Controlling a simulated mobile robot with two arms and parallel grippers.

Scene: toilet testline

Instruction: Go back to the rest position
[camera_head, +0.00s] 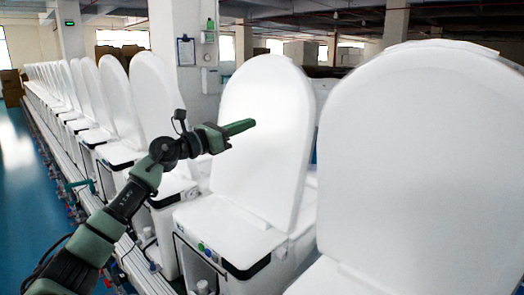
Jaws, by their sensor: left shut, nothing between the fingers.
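My left arm comes in from the lower left, and my left gripper (240,127) is raised in front of the upright lid of a white toilet (262,140) near the middle. The gripper is shut and empty, its green fingers pointing right. I cannot tell whether the fingertips touch the lid or are apart from it. My right gripper is not in view.
A larger, nearer white toilet lid (425,165) stands upright at the right. A long row of toilets with raised lids (118,92) runs to the back left. A pillar (182,60) stands behind. The blue floor (25,190) at the left is clear.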

